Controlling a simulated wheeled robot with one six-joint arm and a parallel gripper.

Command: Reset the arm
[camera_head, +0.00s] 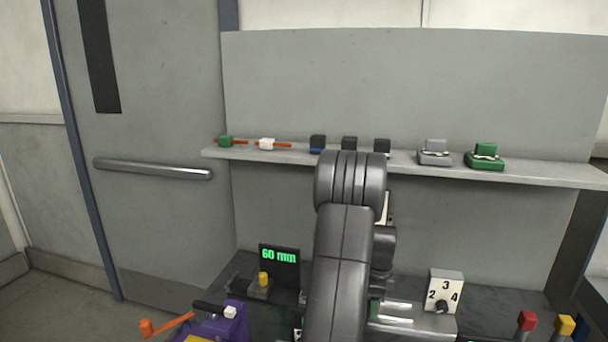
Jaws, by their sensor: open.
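My dark grey arm rises through the middle of the view, bends at a large rounded joint in front of the shelf, and a further dark link shows behind it on the right. My gripper does not show; it seems to be hidden behind the arm links. I cannot see anything held.
Below stand a "60 mm" display (280,267), a numbered dial (445,288), a purple device (232,318) and red (526,321) and yellow (564,325) knobs.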

